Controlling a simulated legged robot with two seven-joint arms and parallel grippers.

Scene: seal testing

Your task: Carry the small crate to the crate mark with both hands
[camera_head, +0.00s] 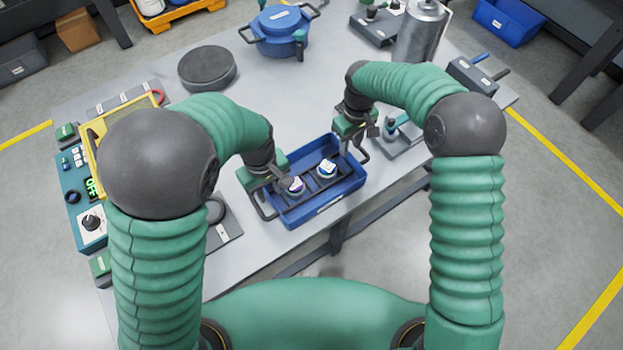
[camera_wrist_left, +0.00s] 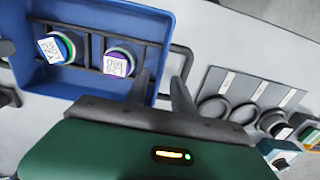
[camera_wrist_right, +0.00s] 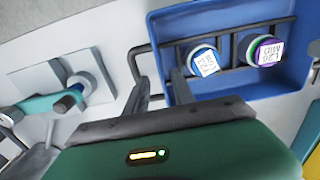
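The small blue crate (camera_head: 352,187) stands near the front edge of the grey table (camera_head: 283,108). Dark bar handles stick out at its two ends. Inside are dark rails and two round pieces with white labels. My left gripper (camera_head: 277,186) is at the crate's left handle; the left wrist view shows its fingers (camera_wrist_left: 163,90) apart by that handle (camera_wrist_left: 189,62). My right gripper (camera_head: 364,140) is at the right handle; the right wrist view shows its fingers (camera_wrist_right: 158,90) apart by the handle (camera_wrist_right: 133,62). Finger contact is unclear. I cannot make out the crate mark.
A dark round disc (camera_head: 207,68) and a blue lidded pot (camera_head: 279,32) stand behind the crate. A teal control box (camera_head: 78,187) is at the left, and a metal cylinder (camera_head: 421,32) at the back right. The table between disc and crate is clear.

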